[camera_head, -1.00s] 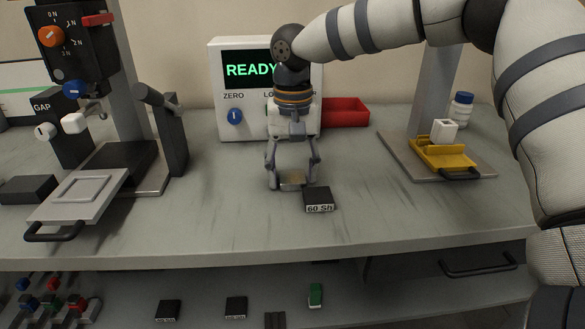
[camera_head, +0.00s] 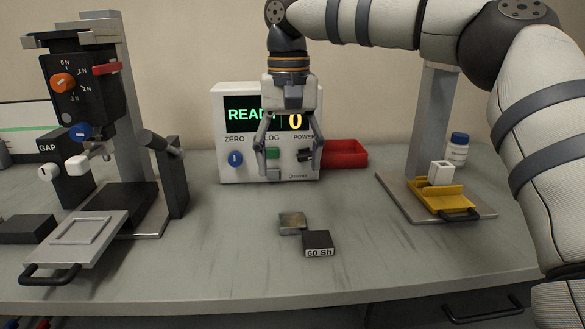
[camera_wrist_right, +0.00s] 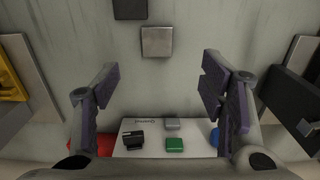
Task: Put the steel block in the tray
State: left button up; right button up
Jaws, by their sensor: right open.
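The steel block (camera_head: 292,222), a small square grey metal piece, lies flat on the bench just behind the black block (camera_head: 317,243) marked "60 Sh". In the right wrist view the steel block (camera_wrist_right: 157,41) sits beyond the fingers, apart from them. My right gripper (camera_head: 286,165) is raised above and behind the block, in front of the display box. Its fingers (camera_wrist_right: 160,85) are spread with nothing between them. A flat grey tray (camera_head: 107,226) with a square recess and black handle extends from the left machine. My left gripper is out of view.
The left machine (camera_head: 85,90) carries dials and a side lever. A display box (camera_head: 222,172) reading "READY" and 0, a red bin (camera_head: 345,160) and a bottle (camera_head: 457,150) stand behind. A yellow handled holder (camera_head: 425,197) is at right. The bench centre is mostly clear.

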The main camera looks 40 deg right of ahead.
aim_at(292, 219)
jog(key=f, duration=1.2)
jog(key=shift+d+p, duration=0.35)
jog(key=shift+p, duration=0.05)
jog(key=shift+r, duration=0.1)
grip_shut()
